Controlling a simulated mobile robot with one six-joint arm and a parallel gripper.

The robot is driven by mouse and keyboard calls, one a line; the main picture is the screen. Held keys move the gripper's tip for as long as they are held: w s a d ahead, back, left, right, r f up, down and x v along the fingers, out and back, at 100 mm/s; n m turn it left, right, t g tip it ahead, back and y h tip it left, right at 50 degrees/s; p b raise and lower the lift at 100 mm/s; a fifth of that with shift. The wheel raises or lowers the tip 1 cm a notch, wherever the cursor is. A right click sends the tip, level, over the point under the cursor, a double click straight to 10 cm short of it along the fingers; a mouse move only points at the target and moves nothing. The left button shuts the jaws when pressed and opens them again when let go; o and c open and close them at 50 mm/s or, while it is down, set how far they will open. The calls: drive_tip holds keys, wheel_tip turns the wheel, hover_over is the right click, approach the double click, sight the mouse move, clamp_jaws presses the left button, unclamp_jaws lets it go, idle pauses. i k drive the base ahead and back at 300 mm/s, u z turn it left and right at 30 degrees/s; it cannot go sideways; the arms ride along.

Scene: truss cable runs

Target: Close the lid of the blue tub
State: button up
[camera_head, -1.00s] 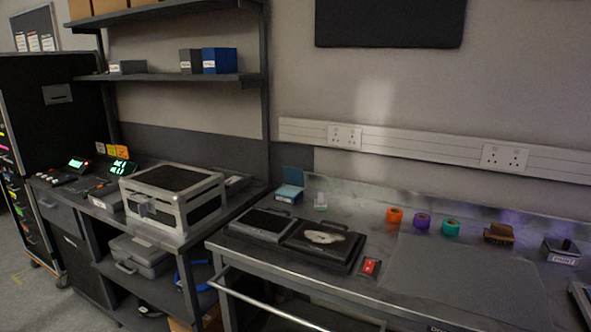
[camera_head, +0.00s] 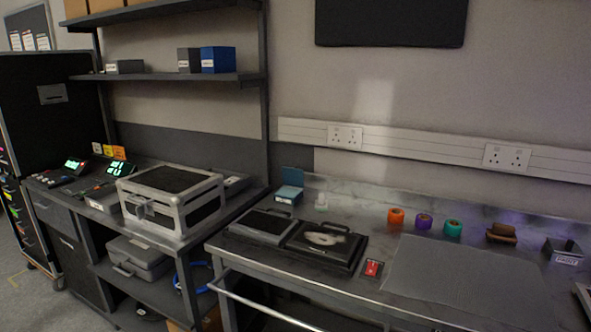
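A small blue tub (camera_head: 287,196) stands on the workbench near its back left corner, close to the wall. Its lid (camera_head: 292,177) is up, standing open at the back of the tub. The tub's front carries a small pale label. The inside of the tub is too small to make out. My gripper is not in view, and nothing touches the tub or its lid.
The workbench (camera_head: 460,215) holds two dark trays (camera_head: 325,243), a red item (camera_head: 372,268), a grey mat (camera_head: 465,275) and orange, purple and teal rolls (camera_head: 424,221). A small pale item (camera_head: 321,202) stands right of the tub. A silver-framed case (camera_head: 170,200) is at left.

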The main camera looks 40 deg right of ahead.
sight(293, 176)
drive_tip(key=u, duration=0.05)
drive_tip(key=i, duration=1)
drive_tip(key=z, duration=0.05)
